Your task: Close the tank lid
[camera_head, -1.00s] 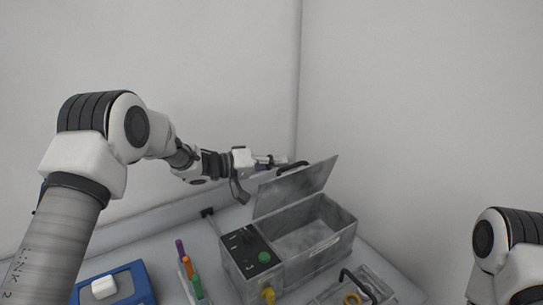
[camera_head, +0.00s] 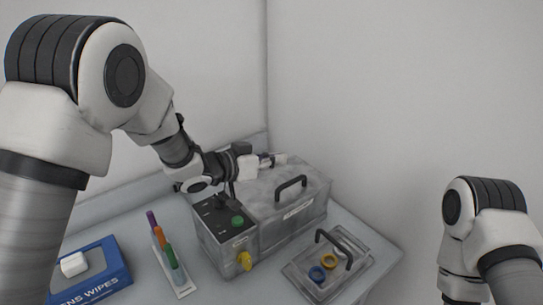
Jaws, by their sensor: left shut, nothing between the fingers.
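The tank (camera_head: 298,219) is a grey metal box with a control panel (camera_head: 222,214) on its left end, carrying a green knob and a yellow fitting. Its grey lid (camera_head: 312,181) lies down flat over the tank opening, with a black handle on top. The inside of the tank is hidden. My left gripper (camera_head: 277,160) is shut and empty at the back edge of the lid. Whether it touches the lid I cannot tell. My right arm shows at the right edge, but its gripper is out of view.
A tray (camera_head: 296,276) with a black handle and blue and yellow rings stands right of the tank. A marker rack (camera_head: 184,290) and a blue wipes box (camera_head: 118,269) stand to the left. Walls rise close behind the table.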

